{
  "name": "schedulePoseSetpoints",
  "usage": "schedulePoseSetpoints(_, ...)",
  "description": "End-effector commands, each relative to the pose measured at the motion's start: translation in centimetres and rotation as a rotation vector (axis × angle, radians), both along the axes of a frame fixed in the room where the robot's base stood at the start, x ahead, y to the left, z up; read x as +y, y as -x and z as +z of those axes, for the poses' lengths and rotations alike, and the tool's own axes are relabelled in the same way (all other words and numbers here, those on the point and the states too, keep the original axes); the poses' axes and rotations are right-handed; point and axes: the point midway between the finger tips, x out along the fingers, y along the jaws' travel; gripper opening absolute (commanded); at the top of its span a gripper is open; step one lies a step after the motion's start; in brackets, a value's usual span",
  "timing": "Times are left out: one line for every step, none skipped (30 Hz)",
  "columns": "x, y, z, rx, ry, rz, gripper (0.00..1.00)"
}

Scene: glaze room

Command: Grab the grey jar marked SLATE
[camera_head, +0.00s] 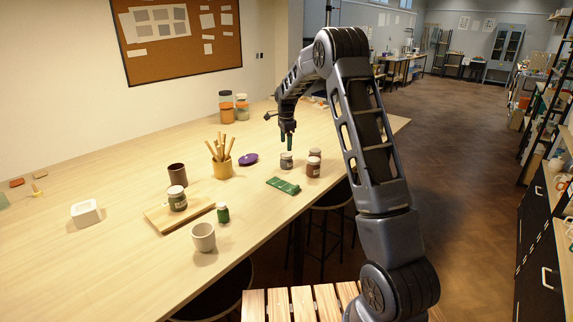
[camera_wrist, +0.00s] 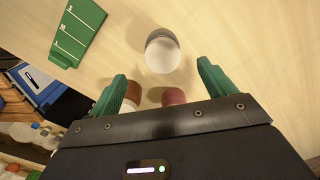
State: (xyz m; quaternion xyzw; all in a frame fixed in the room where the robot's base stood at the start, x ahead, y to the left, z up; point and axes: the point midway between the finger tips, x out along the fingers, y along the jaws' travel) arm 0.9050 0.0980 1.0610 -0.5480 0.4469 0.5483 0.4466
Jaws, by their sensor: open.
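A small jar with a grey body and pale lid (camera_head: 286,160) stands upright on the long table; its label is not readable. In the wrist view the grey jar (camera_wrist: 162,52) shows from above, just beyond the gap between my fingers. My gripper (camera_head: 288,143) points down above it, apart from it, with green fingers spread and nothing between them. In the wrist view my gripper (camera_wrist: 160,72) is open. Two reddish-brown jars (camera_head: 313,168) (camera_head: 315,154) stand close to the right; in the wrist view they are partly hidden behind my gripper. Another dark jar (camera_head: 177,199) stands on a wooden board.
A green marked card (camera_head: 283,185) lies in front of the grey jar. The table's front edge runs close to the brown jars.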

Motion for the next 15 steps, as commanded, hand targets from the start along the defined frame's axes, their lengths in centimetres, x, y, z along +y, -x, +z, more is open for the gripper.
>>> schedulePoseSetpoints(0.0,0.0,-0.3,0.001,0.0,-0.001,0.83)
schedulePoseSetpoints(0.0,0.0,-0.5,0.001,0.0,-0.001,0.83)
schedulePoseSetpoints(0.0,0.0,-0.9,0.001,0.0,-0.001,0.83)
schedulePoseSetpoints(0.0,0.0,-1.3,0.001,0.0,-0.001,0.83)
schedulePoseSetpoints(0.0,0.0,-1.7,0.002,0.0,-0.001,0.83)
schedulePoseSetpoints(0.0,0.0,-2.2,0.003,0.001,-0.001,0.83)
schedulePoseSetpoints(0.0,0.0,-2.7,0.002,0.0,0.0,0.83)
schedulePoseSetpoints(0.0,0.0,-3.1,0.002,0.0,0.0,0.83)
schedulePoseSetpoints(0.0,0.0,-3.7,0.002,0.0,0.0,0.83)
schedulePoseSetpoints(0.0,0.0,-4.1,0.002,0.0,0.0,0.83)
schedulePoseSetpoints(0.0,0.0,-4.5,0.002,0.0,0.0,0.83)
schedulePoseSetpoints(0.0,0.0,-4.9,0.001,0.0,0.0,0.83)
schedulePoseSetpoints(0.0,0.0,-5.2,0.001,0.0,0.0,0.83)
schedulePoseSetpoints(0.0,0.0,-5.3,0.001,0.0,0.0,0.83)
schedulePoseSetpoints(0.0,0.0,-5.5,0.001,0.0,0.0,0.83)
